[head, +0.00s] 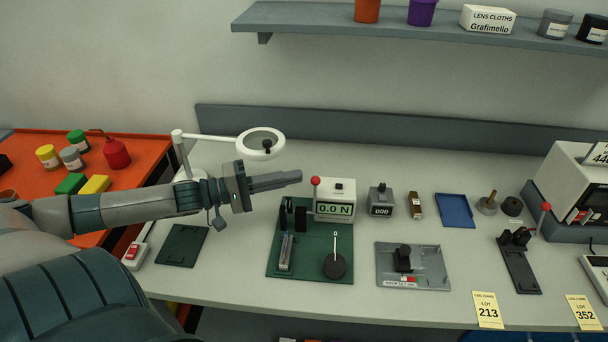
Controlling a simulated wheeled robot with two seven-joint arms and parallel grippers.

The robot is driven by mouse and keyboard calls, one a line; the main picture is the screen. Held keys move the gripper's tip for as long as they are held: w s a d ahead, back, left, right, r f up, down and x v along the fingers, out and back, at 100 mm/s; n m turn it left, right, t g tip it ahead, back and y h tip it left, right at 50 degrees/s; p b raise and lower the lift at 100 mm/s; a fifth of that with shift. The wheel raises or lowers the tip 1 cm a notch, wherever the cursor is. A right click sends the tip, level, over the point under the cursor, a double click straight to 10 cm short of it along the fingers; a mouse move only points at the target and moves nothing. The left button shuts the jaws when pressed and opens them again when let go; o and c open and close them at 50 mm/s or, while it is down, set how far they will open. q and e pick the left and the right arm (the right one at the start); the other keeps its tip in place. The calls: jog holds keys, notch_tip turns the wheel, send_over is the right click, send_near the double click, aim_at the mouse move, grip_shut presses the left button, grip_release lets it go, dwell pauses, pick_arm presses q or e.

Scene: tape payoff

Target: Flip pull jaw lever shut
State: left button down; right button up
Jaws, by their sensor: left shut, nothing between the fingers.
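The force gauge (335,196) is a white box reading 0.0 N, at the back of a dark green base plate (312,265). A lever with a red ball knob (315,181) stands upright at its left side, above black jaw blocks (301,219). My left gripper (298,177) is shut and empty, its fingertips pointing right, just left of the red knob in the picture. I cannot tell whether they touch. My right gripper is not in view.
A magnifier lamp (261,143) stands behind my left arm. On the plate are a metal piece (286,252) and a round black weight (334,266) with a hook. Another red-knobbed lever (545,207) is by a black fixture (519,265) at right. A grey fixture (413,267) lies between.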

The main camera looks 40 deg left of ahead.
pick_arm(q)
jog(key=shift+x, duration=1.95)
jog(key=shift+s+d+r+m+p, duration=0.15)
jog(key=shift+s+r+m+p, duration=0.15)
jog(key=shift+m+p, duration=0.15)
jog(key=s+d+m+h, duration=0.4)
jog(key=s+m, duration=0.3)
jog(key=m, duration=0.4)
jog(key=shift+s+d+f+h+p, duration=0.35)
jog(key=shift+f+h+p, duration=0.05)
jog(key=shift+m, duration=0.25)
